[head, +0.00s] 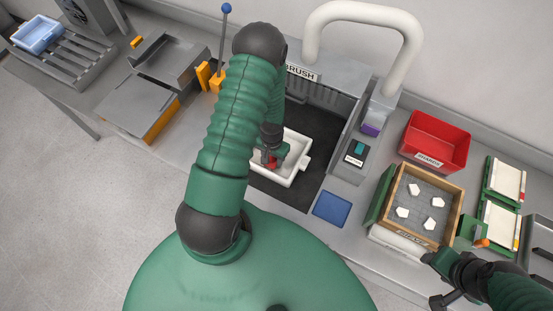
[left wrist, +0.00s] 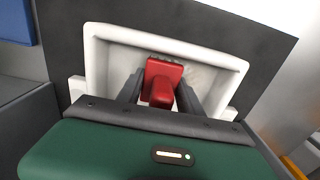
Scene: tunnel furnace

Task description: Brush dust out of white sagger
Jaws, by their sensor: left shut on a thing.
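The white sagger (head: 303,162) is a shallow square tray with side lugs on a dark mat under the hood marked BRUSH. My left gripper (head: 270,160) is over the sagger, shut on a red block-like thing, seemingly the brush (head: 271,164). In the left wrist view the red brush (left wrist: 164,80) sits between my dark fingers, with the sagger's white wall (left wrist: 98,48) around it.
A white hose (head: 365,12) arches over the hood. A small control box (head: 355,153) and a blue pad (head: 332,209) lie right of the mat. Further right are a red bin (head: 436,140) and a wooden tray (head: 453,215) with several white pieces. Grey fixtures stand left.

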